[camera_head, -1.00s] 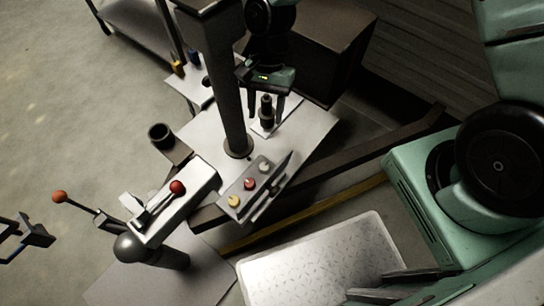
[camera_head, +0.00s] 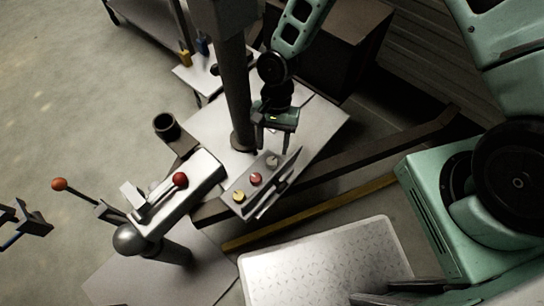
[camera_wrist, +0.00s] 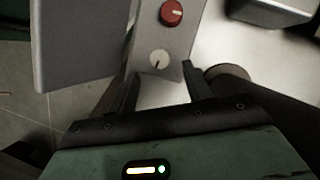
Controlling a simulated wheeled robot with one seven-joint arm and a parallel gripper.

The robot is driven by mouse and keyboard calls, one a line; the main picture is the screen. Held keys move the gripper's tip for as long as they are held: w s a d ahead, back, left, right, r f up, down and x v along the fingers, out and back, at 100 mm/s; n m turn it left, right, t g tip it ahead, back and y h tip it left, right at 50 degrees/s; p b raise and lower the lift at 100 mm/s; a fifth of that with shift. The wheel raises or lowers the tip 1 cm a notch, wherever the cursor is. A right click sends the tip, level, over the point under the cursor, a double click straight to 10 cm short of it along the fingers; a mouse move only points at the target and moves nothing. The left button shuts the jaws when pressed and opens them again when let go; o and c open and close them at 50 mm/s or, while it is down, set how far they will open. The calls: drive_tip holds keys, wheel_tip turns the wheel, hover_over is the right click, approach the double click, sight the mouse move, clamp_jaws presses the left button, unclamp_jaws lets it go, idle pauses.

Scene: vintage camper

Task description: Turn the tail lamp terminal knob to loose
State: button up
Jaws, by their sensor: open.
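A grey terminal box (camera_head: 263,186) carries three round knobs in a row: yellow (camera_head: 239,196), red (camera_head: 256,179) and white (camera_head: 273,162). I cannot read which one is the tail lamp knob. My gripper (camera_head: 274,143) is open above the far end of the box, by the white knob. In the wrist view, the white knob (camera_wrist: 160,59) lies just ahead of and between the open fingertips (camera_wrist: 160,80), apart from both. The red knob (camera_wrist: 171,13) is farther up, with a pale pointer mark. The white knob has a small dark mark pointing down.
An upright panel (camera_wrist: 80,45) stands along one side of the box. A thick dark post (camera_head: 235,95) rises close beside my gripper. A patterned metal plate (camera_head: 325,265) lies in front.

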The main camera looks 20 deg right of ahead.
sight(272, 160)
drive_tip(key=x, duration=0.5)
drive_tip(key=shift+b, duration=0.4)
